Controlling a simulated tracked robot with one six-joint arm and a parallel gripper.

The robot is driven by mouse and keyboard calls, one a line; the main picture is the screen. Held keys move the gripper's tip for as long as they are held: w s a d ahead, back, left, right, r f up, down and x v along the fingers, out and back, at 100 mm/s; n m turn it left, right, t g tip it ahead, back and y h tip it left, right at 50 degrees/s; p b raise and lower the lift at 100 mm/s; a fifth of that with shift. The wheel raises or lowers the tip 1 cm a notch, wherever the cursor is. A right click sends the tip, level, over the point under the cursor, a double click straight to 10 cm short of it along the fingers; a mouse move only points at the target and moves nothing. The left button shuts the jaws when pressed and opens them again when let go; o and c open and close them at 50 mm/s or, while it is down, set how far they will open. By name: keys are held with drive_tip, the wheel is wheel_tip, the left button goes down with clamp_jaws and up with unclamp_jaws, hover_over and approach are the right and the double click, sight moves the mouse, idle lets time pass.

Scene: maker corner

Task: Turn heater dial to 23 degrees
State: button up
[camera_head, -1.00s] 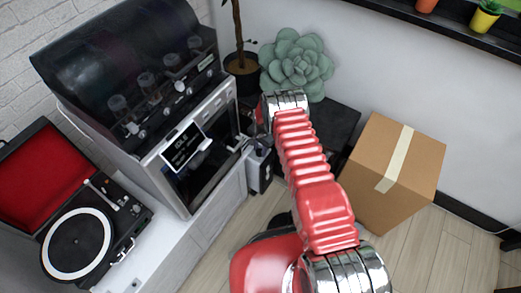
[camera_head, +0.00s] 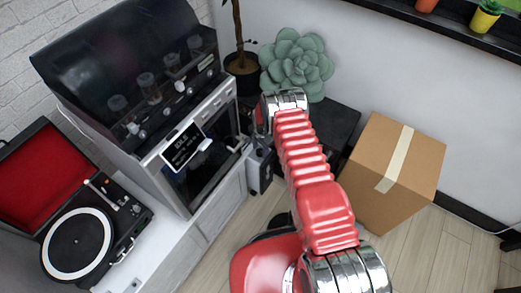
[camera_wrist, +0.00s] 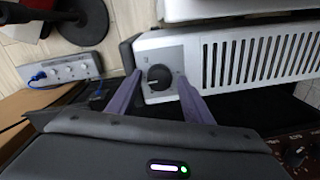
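The white heater (camera_wrist: 232,62) with a dark slotted grille shows at the upper right of the wrist view. Its round black dial (camera_wrist: 158,77) sits on a grey panel at the heater's left end. A small pale mark shows on the dial, but the temperature setting is too small to read. My gripper (camera_wrist: 159,80) is open, with one purple-grey finger on each side of the dial and a small gap visible on both sides. I cannot tell how far the fingertips are from the panel in depth. In the head view my red arm hides most of that area.
A grey box with knobs and blue plugs (camera_wrist: 62,70) lies left of the heater. In the head view, a glass-fronted machine reading IDLE (camera_head: 183,146) and a turntable (camera_head: 78,243) stand left, a cardboard box (camera_head: 385,165) right, and a succulent (camera_head: 297,63) behind my arm.

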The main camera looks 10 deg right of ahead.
sight(261, 152)
drive_tip(key=shift+o, duration=0.3)
drive_tip(key=shift+r, duration=0.1)
wheel_tip(261, 152, up, 13)
drive_tip(key=shift+s+d+r, duration=0.2)
drive_tip(key=shift+s, duration=0.2)
idle(0.5)
